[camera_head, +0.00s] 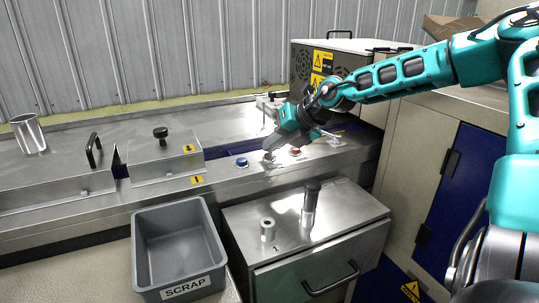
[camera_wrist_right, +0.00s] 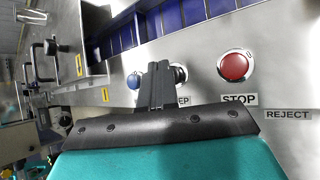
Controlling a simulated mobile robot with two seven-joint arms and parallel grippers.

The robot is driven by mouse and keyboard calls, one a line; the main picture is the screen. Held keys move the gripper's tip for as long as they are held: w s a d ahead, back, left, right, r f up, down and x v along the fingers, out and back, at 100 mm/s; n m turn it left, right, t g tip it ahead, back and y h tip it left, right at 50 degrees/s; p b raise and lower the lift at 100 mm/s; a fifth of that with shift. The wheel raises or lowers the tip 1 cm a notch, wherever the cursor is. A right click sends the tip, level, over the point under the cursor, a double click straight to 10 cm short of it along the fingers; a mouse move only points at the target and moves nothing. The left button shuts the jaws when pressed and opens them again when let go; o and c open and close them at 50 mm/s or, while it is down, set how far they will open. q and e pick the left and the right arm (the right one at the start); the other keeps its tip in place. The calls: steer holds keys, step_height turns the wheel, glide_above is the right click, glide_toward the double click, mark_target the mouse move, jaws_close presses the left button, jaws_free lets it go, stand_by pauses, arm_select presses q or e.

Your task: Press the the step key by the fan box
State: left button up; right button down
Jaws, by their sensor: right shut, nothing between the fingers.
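The step key (camera_wrist_right: 181,74) is a small dark knob in the right wrist view, partly hidden behind my fingers, above a label whose visible letters read "EP". In the head view it lies under my fingertips, between a blue button (camera_head: 241,162) and a red button (camera_head: 295,152). My right gripper (camera_head: 271,150) is shut and empty, pointing down at the panel; its fingers also show in the right wrist view (camera_wrist_right: 158,85). I cannot tell whether the fingertips touch the key. The fan box (camera_head: 310,62) stands behind, with yellow warning labels. My left gripper is out of view.
The red button (camera_wrist_right: 234,66) marked "STOP" is right of my fingers, with a "REJECT" label beyond. The blue button (camera_wrist_right: 133,81) is close on the left. A grey scrap bin (camera_head: 180,206) and a steel cabinet (camera_head: 285,240) stand in front of the panel.

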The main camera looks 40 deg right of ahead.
mark_target(274, 156)
steer(key=shift+f, duration=0.2)
steer(key=shift+r, duration=0.1)
steer(key=shift+r+p, duration=0.4)
steer(key=shift+r, duration=0.4)
steer(key=shift+r+p, duration=1.6)
steer(key=shift+r, duration=1)
steer(key=shift+f, duration=0.15)
